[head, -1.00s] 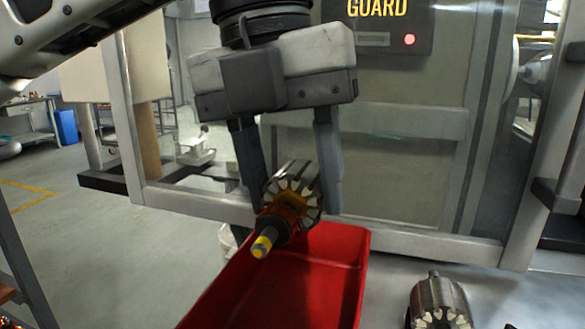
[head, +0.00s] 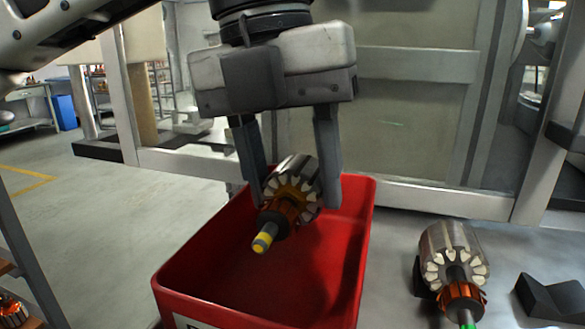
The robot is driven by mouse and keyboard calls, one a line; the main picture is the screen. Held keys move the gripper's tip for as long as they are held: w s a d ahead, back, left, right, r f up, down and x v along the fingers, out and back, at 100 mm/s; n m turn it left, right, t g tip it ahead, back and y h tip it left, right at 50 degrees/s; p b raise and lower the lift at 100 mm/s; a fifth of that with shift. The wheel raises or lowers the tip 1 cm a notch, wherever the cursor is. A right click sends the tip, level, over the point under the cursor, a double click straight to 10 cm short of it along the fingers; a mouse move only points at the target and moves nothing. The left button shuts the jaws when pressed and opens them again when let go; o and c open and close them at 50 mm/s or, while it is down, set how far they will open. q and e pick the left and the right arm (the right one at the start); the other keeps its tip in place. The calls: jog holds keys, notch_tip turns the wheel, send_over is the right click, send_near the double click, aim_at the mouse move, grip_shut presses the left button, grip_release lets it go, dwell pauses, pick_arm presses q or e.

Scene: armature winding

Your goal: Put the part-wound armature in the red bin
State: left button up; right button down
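The armature with a yellow-tipped shaft (head: 291,190) has a steel slotted core, pale slot ends and an orange-copper part. My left gripper (head: 291,200) comes down from above with one finger on each side of it and holds it tilted, shaft end toward the viewer and down. The red bin (head: 355,255) stands below, and the armature is over its opening, apart from the floor of the bin. The bin looks empty inside. My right gripper is not in view.
A dark V-shaped block (head: 552,299) stands at the far right. A framed guard panel (head: 400,120) rises behind the bin.

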pick_arm(q)
jog(key=o, duration=0.5)
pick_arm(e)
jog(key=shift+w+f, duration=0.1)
pick_arm(q)
notch_tip(320, 180, up, 16)
jog(key=a+p, duration=0.2)
jog(key=p, duration=0.3)
jog(key=shift+w+a+f, duration=0.15)
jog(key=shift+w+a, duration=0.15)
jog(key=shift+w, duration=0.15)
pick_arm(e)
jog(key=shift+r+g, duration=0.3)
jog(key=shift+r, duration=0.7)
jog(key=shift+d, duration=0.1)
